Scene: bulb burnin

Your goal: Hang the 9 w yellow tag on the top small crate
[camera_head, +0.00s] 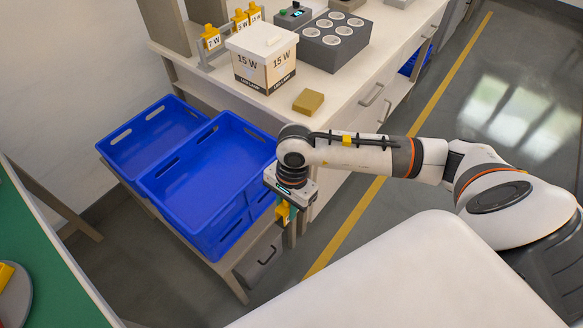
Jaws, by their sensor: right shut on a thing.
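My right gripper (291,212) points down just off the right side of the stacked blue crates. It is shut on a yellow tag (282,213), partly hidden by the fingers; its print cannot be read. The top blue crate (190,206) of the stack is open and empty, and another blue crate shows beneath it. I cannot tell whether the tag touches the crate side. Another empty blue crate (118,160) stands to the left. My left gripper is not in view.
On the bench stand a 15 W carton (248,73), a grey block with round sockets (318,53), and a tan block (308,102). Several yellow tags (211,36) hang behind the carton. A green-topped table (35,265) lies at left. Floor at right is clear.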

